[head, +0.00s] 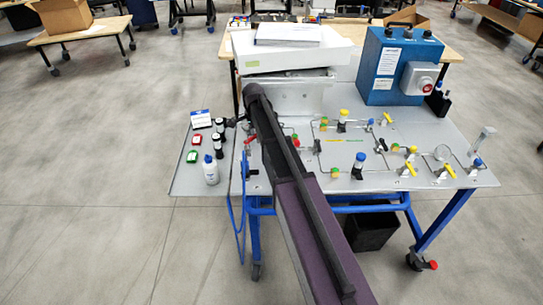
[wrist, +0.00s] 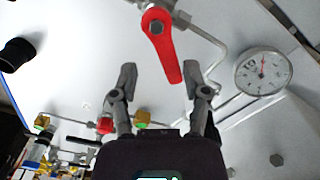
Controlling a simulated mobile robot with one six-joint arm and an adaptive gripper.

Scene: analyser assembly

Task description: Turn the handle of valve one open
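A valve with a long red handle (wrist: 166,47) is at the top middle of the wrist view. The handle's free end points down and slightly right in the picture. I see no label that tells whether this is valve one. My gripper (wrist: 159,74) is open, one finger on each side of the handle's lower end in the picture. No finger visibly touches the handle, and the depth between them is hard to tell.
A round pressure gauge (wrist: 262,72) with metal tubing is right of the handle. A black knob (wrist: 17,53) is at the left. In the head view, the grey panel (head: 300,172) carries several yellow-handled valves, with a blue box (head: 397,65) behind. A white bottle (head: 210,170) stands on the left shelf.

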